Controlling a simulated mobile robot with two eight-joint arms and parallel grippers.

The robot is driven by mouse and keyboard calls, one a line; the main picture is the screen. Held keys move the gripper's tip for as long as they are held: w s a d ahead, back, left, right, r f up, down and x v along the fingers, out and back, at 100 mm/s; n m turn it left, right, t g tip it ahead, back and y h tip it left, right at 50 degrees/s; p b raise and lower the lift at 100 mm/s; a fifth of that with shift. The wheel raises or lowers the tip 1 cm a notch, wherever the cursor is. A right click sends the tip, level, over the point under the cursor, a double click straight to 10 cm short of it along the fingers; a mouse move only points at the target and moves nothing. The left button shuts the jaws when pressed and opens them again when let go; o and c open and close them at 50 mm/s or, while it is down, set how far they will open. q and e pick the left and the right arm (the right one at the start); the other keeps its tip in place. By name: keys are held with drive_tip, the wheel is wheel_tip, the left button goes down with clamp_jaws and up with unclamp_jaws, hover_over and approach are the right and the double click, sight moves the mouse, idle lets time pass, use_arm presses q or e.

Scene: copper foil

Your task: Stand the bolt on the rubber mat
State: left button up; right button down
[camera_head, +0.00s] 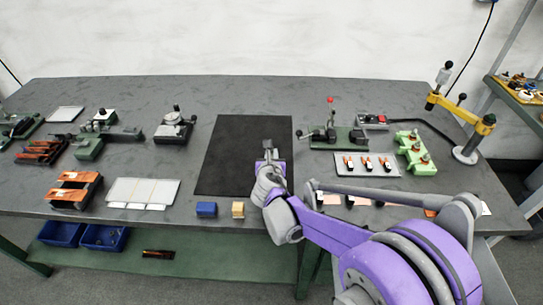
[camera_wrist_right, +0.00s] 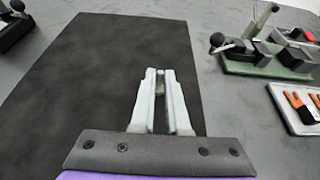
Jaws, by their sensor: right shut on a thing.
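The rubber mat (camera_head: 232,150) is a black rectangle lying flat on the grey workbench; it also fills the middle of the right wrist view (camera_wrist_right: 80,80). My right gripper (camera_head: 268,148) is over the right part of the mat. In the right wrist view its two pale fingers (camera_wrist_right: 160,82) are close together, shut on a small, pale, greenish piece (camera_wrist_right: 160,90), which I take to be the bolt. Most of the bolt is hidden by the fingers, so I cannot tell its tilt or whether it touches the mat. My left gripper is not in view.
A blue block (camera_head: 206,209) and a tan block (camera_head: 238,209) sit in front of the mat. A green-based clamp (camera_head: 340,137) and a white tray with orange-and-black pieces (camera_head: 367,171) stand to its right. The mat's left part is clear.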

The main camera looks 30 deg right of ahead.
drive_tip(key=shift+f, duration=0.3)
drive_tip(key=shift+f, duration=0.2)
drive_tip(key=c, duration=0.9)
unclamp_jaws()
drive_tip(key=shift+r, duration=0.1)
drive_tip(key=shift+s+r, duration=0.1)
drive_tip(key=shift+r, duration=0.15)
drive_tip(key=p+v, duration=0.1)
drive_tip(key=v, duration=1)
drive_tip(key=shift+s+a, duration=0.25)
drive_tip(key=shift+s, duration=0.1)
